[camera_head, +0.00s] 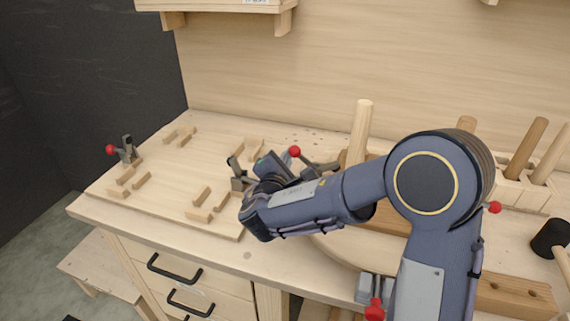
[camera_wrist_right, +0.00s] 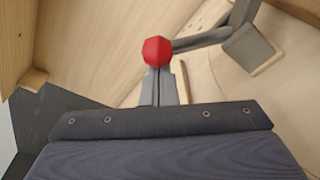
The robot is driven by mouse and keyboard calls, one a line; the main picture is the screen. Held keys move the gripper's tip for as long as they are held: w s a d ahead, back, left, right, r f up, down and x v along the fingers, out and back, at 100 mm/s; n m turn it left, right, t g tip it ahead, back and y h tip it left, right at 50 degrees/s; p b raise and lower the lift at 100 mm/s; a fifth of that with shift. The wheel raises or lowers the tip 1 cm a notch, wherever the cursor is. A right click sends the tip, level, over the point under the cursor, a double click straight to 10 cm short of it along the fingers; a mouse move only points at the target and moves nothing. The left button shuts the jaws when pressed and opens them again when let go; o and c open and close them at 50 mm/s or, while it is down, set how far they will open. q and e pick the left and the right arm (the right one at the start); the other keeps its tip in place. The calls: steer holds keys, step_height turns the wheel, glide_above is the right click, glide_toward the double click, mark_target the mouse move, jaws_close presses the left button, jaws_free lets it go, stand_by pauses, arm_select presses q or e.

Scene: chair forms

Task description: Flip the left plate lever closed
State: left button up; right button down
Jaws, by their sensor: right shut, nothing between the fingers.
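The left plate (camera_head: 165,165) is a pale wooden board with small wooden blocks on the bench's left part. At its left edge stands a grey lever clamp (camera_head: 127,150) with a red knob (camera_head: 110,150). A second dark clamp (camera_head: 238,172) stands at its right edge, partly hidden by my right arm. My right gripper (camera_head: 268,163) is shut and empty beside this clamp. A red knob on a grey lever (camera_head: 295,152) shows just behind my gripper. My left gripper is out of view.
A curved wooden form (camera_head: 350,247) lies under my right arm, with a thick upright peg (camera_head: 361,130) behind. Pegs in a rack (camera_head: 510,190) and a black mallet head (camera_head: 550,238) are at right. A shelf (camera_head: 215,6) hangs above. The plate's middle is clear.

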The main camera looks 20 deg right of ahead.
mark_target(294, 151)
steer(key=shift+s+d+r+m+t+b, duration=0.3)
steer(key=shift+m+b, duration=0.5)
steer(key=shift+b, duration=1.2)
steer(key=shift+s+d+r+m+g+b, duration=0.1)
steer(key=shift+d+r+m+b, duration=0.4)
steer(key=shift+b, duration=1.5)
steer(key=shift+s+d+r+m+t+b, duration=0.15)
steer(key=shift+r+m+b, duration=0.3)
steer(key=shift+m+b, duration=1.1)
steer(key=shift+s+d+r+b, duration=0.2)
steer(key=shift+r+b, duration=0.25)
steer(key=shift+b, duration=0.7)
steer(key=shift+s+a, duration=0.1)
